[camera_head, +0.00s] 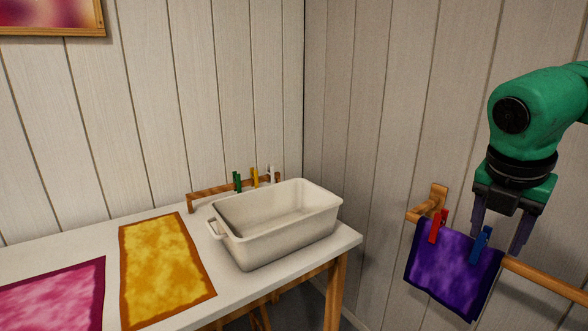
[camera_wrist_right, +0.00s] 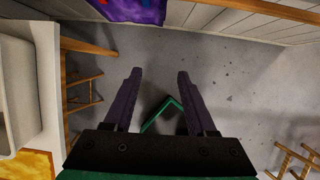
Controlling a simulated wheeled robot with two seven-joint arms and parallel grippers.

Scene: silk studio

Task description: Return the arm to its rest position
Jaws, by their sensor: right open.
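My right gripper (camera_head: 502,222) hangs from the green arm at the right of the head view. Its dark fingers point down, behind or just above a purple cloth (camera_head: 448,278) on a wooden rail. In the right wrist view the gripper (camera_wrist_right: 160,85) is open, with nothing between its fingers. Part of the purple cloth (camera_wrist_right: 135,10) shows at the top of that view, apart from the fingertips. A red clothespin (camera_head: 438,226) and a blue clothespin (camera_head: 480,245) sit at the cloth's top edge. My left gripper is not in view.
A white table (camera_head: 60,241) carries a cream basin (camera_head: 290,240), a yellow cloth (camera_head: 165,268) and a pink cloth (camera_head: 55,299). Behind the basin, green, yellow and white clothespins sit on a small wooden rack (camera_head: 207,196). The wooden rail (camera_head: 545,277) runs along the right wall. Grey floor (camera_wrist_right: 235,75) lies below the gripper.

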